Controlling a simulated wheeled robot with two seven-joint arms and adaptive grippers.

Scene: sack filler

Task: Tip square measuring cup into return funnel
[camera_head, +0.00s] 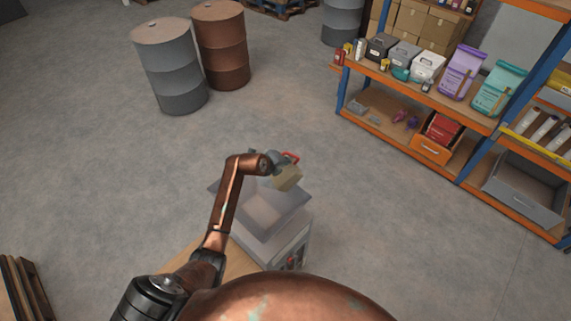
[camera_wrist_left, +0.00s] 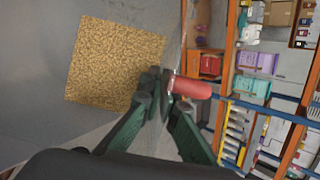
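The square measuring cup (camera_head: 287,178) shows as a tan block with a red handle (camera_head: 291,157) in the head view. In the left wrist view its grainy tan square (camera_wrist_left: 115,62) fills the upper left, and the red handle (camera_wrist_left: 192,87) points right. My left gripper (camera_head: 280,159) is above the funnel's far side. In the left wrist view its green fingers (camera_wrist_left: 160,82) are closed on the handle by the cup. The grey return funnel (camera_head: 262,213) lies below the cup, its mouth partly hidden by my arm and the cup. My right gripper is out of view.
The funnel sits on a pale machine (camera_head: 288,246) with red controls on its front. An orange-framed shelf (camera_head: 465,118) with bags and boxes stands at the right. Two drums, grey (camera_head: 172,68) and brown (camera_head: 222,48), stand at the back left. Open floor lies between.

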